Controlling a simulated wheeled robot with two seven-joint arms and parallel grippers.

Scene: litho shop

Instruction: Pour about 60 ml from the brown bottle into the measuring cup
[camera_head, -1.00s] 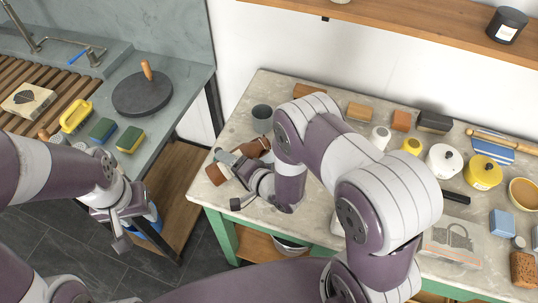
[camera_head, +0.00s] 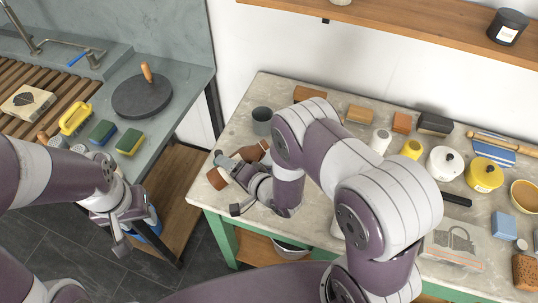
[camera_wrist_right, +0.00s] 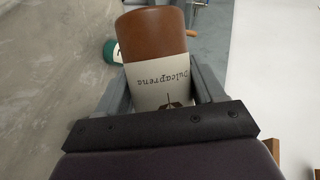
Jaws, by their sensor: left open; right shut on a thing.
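The brown bottle (camera_wrist_right: 152,38) with a white label (camera_wrist_right: 160,78) sits between the fingers of my right gripper (camera_wrist_right: 158,75), which is shut on it. In the head view parts of the brown bottle (camera_head: 218,178) show beside my right gripper (camera_head: 229,172), over the left end of the workbench, tilted. A dark grey cup (camera_head: 262,119) stands just behind it; I cannot tell whether it is the measuring cup. No scale marks are visible, and my right arm hides part of the bench. My left gripper (camera_head: 137,228) is open and empty, low at the left, away from the bench.
The workbench (camera_head: 240,125) holds several blocks, a white pot (camera_head: 444,162) and a yellow pot (camera_head: 485,175) to the right. A sink counter (camera_head: 165,90) with sponges stands at the left, with a gap between. A wooden shelf (camera_head: 410,28) runs above.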

